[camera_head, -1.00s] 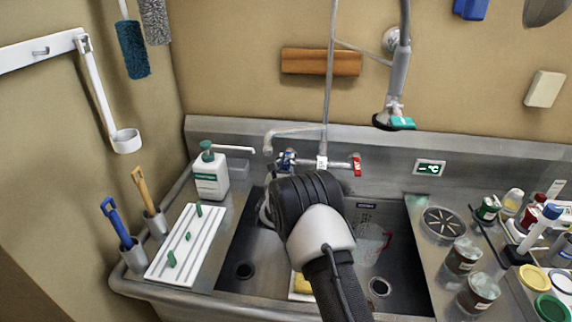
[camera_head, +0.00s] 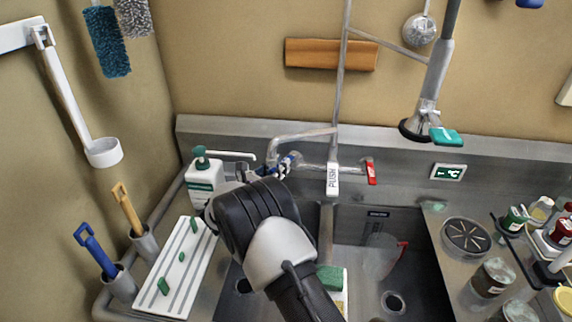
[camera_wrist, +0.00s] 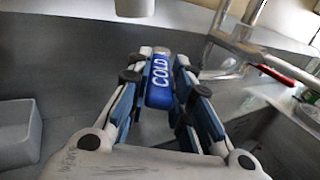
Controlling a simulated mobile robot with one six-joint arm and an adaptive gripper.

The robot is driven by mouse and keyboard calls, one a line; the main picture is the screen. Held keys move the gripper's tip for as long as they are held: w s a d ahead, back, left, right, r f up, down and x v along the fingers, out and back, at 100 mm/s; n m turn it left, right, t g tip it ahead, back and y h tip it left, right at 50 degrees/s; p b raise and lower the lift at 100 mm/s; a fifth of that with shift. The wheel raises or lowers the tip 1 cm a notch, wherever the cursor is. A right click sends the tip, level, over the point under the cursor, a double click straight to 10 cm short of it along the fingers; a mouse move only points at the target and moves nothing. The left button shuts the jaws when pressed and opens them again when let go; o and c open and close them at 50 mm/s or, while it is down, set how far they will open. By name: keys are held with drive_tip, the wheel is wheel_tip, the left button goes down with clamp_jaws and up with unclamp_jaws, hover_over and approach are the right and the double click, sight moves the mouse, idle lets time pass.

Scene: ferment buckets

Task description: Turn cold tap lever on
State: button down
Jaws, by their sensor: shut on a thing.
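The cold tap lever is blue and marked COLD; in the wrist view the lever (camera_wrist: 158,85) lies between the fingers of my gripper (camera_wrist: 160,75), which are shut on it. In the head view the lever (camera_head: 288,165) shows small and partly hidden at the left side of the wall tap (camera_head: 315,166). My gripper (camera_head: 262,172) reaches it from the left, mostly behind my dark wrist. The red lever (camera_head: 371,171) is at the tap's right end and also shows in the wrist view (camera_wrist: 291,76). I cannot tell whether water runs.
The spout (camera_head: 290,138) arches above the lever. A soap bottle (camera_head: 204,182) stands close on the left, beside a white drainboard (camera_head: 178,268). A spray head (camera_head: 425,125) hangs at right.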

idle(0.5)
drive_tip(key=c, duration=1.4)
unclamp_jaws()
drive_tip(key=shift+c, duration=0.2)
drive_tip(key=shift+a, duration=0.1)
drive_tip(key=v, duration=1.1)
drive_tip(key=shift+s+a, duration=0.25)
drive_tip(key=shift+a, duration=0.15)
drive_tip(key=shift+c, duration=0.2)
